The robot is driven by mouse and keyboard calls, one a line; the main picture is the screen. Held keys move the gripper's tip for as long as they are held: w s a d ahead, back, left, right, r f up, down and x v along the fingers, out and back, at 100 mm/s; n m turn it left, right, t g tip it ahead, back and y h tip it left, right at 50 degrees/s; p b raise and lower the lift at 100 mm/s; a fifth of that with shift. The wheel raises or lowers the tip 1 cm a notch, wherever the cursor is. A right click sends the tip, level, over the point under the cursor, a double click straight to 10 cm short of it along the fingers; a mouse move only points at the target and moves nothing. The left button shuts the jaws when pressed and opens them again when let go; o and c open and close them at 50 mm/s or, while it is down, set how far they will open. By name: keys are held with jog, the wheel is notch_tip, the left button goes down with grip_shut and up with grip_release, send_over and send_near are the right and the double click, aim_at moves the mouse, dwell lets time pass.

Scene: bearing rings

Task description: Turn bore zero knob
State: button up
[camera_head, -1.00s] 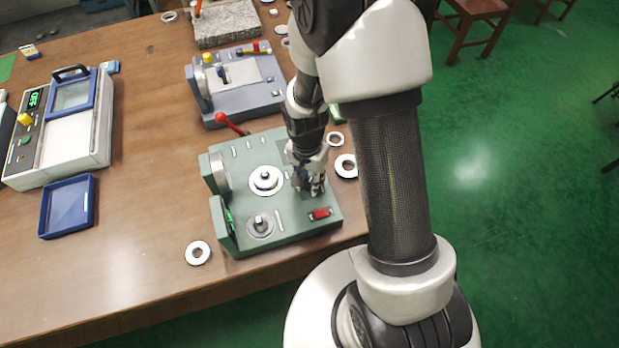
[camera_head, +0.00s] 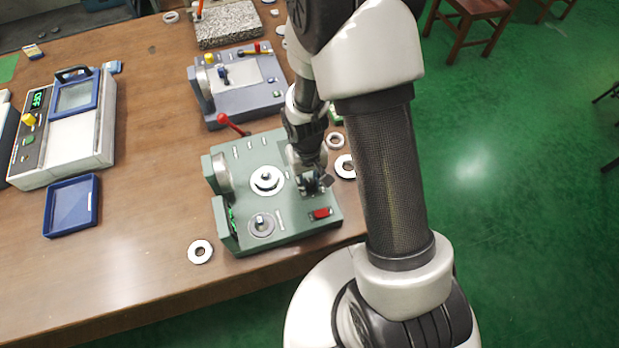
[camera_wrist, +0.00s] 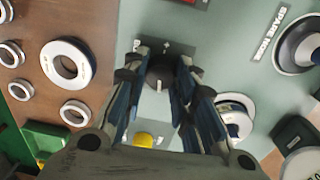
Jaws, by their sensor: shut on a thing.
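The bore zero knob is a dark round knob (camera_wrist: 157,103) on the green-grey gauge (camera_head: 287,230), seen in the wrist view between my fingers, with a plus mark beside it. My gripper (camera_wrist: 160,84) is shut on this knob, one finger on each side. In the head view my gripper (camera_head: 314,184) is down at the right side of the gauge's top and hides the knob. Much of the label by the knob is covered by a finger.
A red rocker switch (camera_head: 320,213) lies just in front of my gripper. A ring on a round seat (camera_head: 266,180) is to its left, and a red-tipped lever (camera_head: 232,124) rises behind. Loose rings (camera_head: 200,252) lie on the table. A blue tray (camera_head: 72,206) is at left.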

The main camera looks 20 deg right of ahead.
aim_at(308, 183)
jog(key=shift+n, duration=0.5)
jog(key=o, duration=1.1)
jog(key=r, duration=1.2)
jog(key=shift+a, duration=0.25)
jog(key=shift+r, duration=0.1)
